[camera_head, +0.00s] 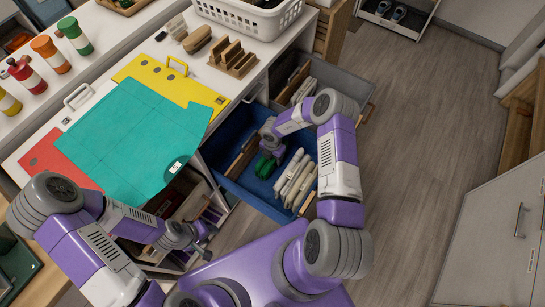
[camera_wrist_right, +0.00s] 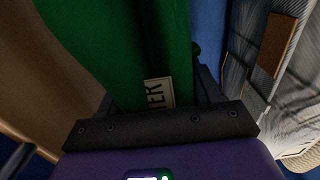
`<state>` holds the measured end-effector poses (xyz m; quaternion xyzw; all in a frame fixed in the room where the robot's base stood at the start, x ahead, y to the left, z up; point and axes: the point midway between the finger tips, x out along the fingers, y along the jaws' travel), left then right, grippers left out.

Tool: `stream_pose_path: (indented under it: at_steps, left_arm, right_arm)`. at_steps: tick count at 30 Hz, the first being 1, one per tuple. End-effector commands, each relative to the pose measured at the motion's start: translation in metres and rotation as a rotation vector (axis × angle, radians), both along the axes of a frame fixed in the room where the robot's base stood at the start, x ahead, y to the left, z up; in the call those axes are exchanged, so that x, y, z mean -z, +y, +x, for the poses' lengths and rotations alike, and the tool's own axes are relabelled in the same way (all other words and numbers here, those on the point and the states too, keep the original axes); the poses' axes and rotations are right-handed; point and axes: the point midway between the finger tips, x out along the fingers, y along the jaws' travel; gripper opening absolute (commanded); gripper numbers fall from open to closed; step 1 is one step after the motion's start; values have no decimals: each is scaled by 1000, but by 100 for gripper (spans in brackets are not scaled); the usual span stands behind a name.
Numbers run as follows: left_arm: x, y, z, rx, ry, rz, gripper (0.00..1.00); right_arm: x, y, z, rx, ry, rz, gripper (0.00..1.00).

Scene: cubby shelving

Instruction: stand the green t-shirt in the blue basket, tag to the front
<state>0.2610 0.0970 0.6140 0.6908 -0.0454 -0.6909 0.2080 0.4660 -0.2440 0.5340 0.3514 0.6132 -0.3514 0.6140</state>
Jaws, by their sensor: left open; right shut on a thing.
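The green t-shirt (camera_head: 265,167) is folded and inside the blue basket (camera_head: 240,187), a pulled-out bin, between a brown divider and a row of pale folded garments. My right gripper (camera_head: 268,148) reaches down into the basket and is shut on the shirt's upper part. In the right wrist view the green cloth (camera_wrist_right: 125,45) runs between the fingers (camera_wrist_right: 153,90). A white tag (camera_wrist_right: 158,93) with dark letters shows on it near the gripper. The shirt's lower edge is hidden. My left gripper (camera_head: 206,243) is open and empty, low in front of the counter.
Pale folded garments (camera_head: 296,180) stand at the basket's right side; a brown divider (camera_head: 243,157) is at its left. A grey bin (camera_head: 340,88) is behind. A teal sheet (camera_head: 130,135) lies on the counter. The floor to the right is clear.

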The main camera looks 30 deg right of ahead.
Motion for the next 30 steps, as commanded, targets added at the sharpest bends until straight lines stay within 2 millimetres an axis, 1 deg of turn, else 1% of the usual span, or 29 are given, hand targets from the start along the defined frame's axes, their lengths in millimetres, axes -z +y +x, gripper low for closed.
stream_pose_path:
  at_steps: [5,6,11,19,22,26,30]
  left_arm:
    - [2,0,0,0,0,0,43]
    - [2,0,0,0,0,0,43]
    - [1,0,0,0,0,0,43]
    - [1,0,0,0,0,0,43]
    - [-2,0,0,0,0,0,43]
    - [-10,0,0,0,0,0,43]
    - [-21,0,0,0,0,0,43]
  right_arm:
    - [3,0,0,-1,0,0,29]
    - [4,0,0,-1,1,1,65]
    - [3,0,0,-1,0,0,89]
    - [2,0,0,-1,0,0,89]
    - [-5,0,0,0,-1,-1,89]
    - [-25,0,1,-1,-2,-1,89]
    - [-58,0,1,-1,-2,-1,89]
